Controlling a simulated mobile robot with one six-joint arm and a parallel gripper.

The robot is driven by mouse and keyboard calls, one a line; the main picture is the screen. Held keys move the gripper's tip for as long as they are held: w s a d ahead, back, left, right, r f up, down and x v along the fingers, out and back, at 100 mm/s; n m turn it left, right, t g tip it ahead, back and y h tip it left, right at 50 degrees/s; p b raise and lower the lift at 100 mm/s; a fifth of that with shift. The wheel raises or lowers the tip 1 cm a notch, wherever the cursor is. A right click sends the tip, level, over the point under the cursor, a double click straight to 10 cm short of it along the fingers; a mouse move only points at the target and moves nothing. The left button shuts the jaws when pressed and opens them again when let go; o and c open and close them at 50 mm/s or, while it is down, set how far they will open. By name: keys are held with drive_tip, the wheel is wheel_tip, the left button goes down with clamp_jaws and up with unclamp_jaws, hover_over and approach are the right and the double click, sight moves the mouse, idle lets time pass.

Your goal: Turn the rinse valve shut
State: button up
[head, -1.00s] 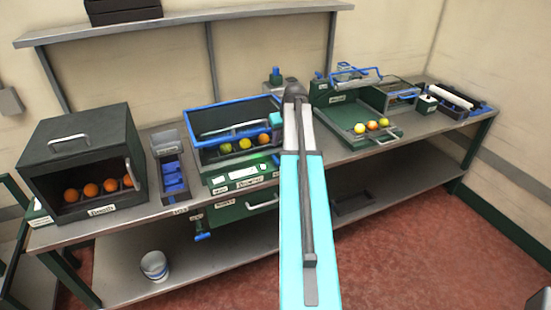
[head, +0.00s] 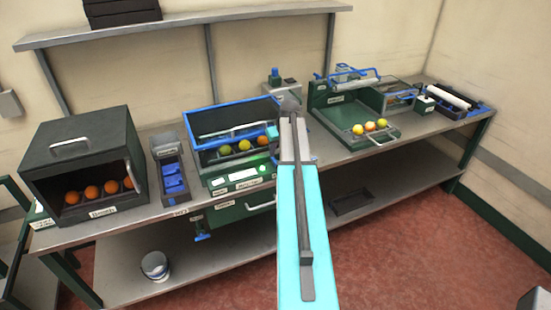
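My arm reaches up the middle of the picture, over the bench. A small light-blue part at its far end, likely my gripper (head: 272,133), shows beside the right end of the blue-rimmed basin (head: 235,108). Its fingers are too small and hidden to tell open from shut. I cannot pick out the rinse valve for certain. Blue pipe-like fittings (head: 350,71) stand on the green station with a tray at the right. Another blue fitting (head: 202,226) hangs under the bench front. My gripper is apart from both.
A dark box with oranges (head: 82,160) stands at the left end of the bench (head: 80,233). A blue-grey tray (head: 168,152) is next to it. Yellow and orange fruits (head: 370,126) lie in the right station's tray. A bucket (head: 155,266) stands on the lower shelf.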

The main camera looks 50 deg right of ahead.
sight(275, 160)
drive_tip(key=shift+p+x, duration=1.25)
drive_tip(key=shift+x, duration=2.45)
drive_tip(key=shift+c, duration=0.2)
clamp_jaws()
drive_tip(key=shift+a, duration=0.1)
